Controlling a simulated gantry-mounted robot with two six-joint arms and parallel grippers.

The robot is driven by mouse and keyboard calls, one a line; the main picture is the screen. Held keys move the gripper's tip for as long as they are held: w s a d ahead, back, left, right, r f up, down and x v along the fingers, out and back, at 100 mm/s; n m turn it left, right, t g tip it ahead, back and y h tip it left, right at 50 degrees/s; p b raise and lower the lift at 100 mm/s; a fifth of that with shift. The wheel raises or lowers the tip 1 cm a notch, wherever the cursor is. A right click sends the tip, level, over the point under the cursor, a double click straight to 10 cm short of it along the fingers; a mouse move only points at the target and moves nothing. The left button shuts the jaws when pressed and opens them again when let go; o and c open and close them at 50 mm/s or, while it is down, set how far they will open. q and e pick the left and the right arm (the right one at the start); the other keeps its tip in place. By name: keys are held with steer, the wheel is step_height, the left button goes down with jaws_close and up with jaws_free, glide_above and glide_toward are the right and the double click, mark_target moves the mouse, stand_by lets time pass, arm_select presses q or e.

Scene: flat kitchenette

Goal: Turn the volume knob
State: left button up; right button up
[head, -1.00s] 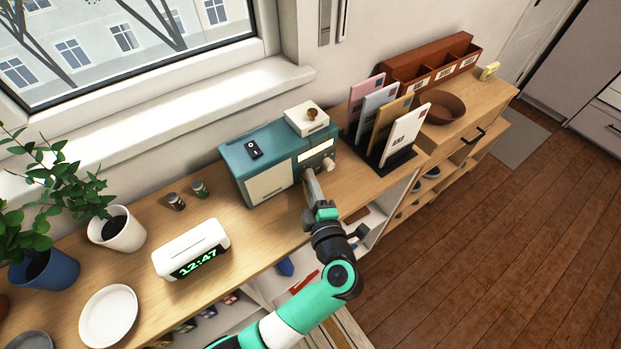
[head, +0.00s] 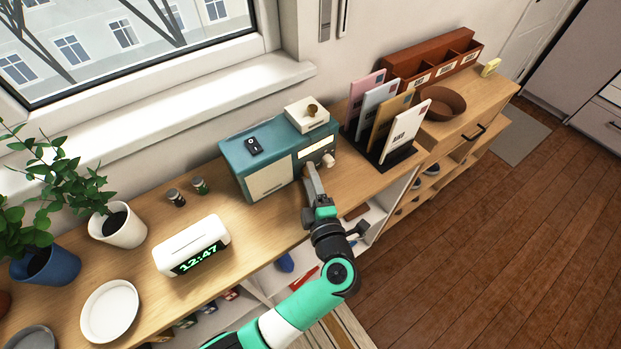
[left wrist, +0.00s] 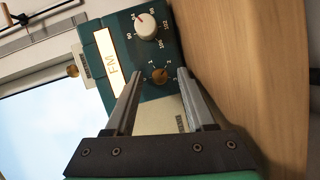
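The teal radio (head: 262,162) stands on the wooden counter, its front turned toward my left arm. In the left wrist view its front (left wrist: 118,25) shows an FM display, a white tuning knob (left wrist: 146,27) with frequency numbers, and a small brown knob (left wrist: 159,75) with a short number scale. My left gripper (left wrist: 160,72) is open, with one finger on each side of the brown knob; I cannot tell whether they touch it. In the head view the left gripper (head: 310,168) is at the radio's front and hides the brown knob. The white knob (head: 328,160) shows beside it.
A small white box (head: 307,114) with a brass knob sits on the radio. A letter rack (head: 398,158) stands close to its right. Two small jars (head: 188,192) and a white clock (head: 192,248) are to its left. The counter before the radio is clear.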

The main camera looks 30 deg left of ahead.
arm_select(q)
steer(key=shift+s+d, duration=0.1)
steer(key=p+v, duration=0.3)
steer(key=v, duration=0.8)
steer(key=shift+s+p, duration=0.2)
steer(key=shift+p, duration=0.1)
steer(key=shift+d, duration=0.1)
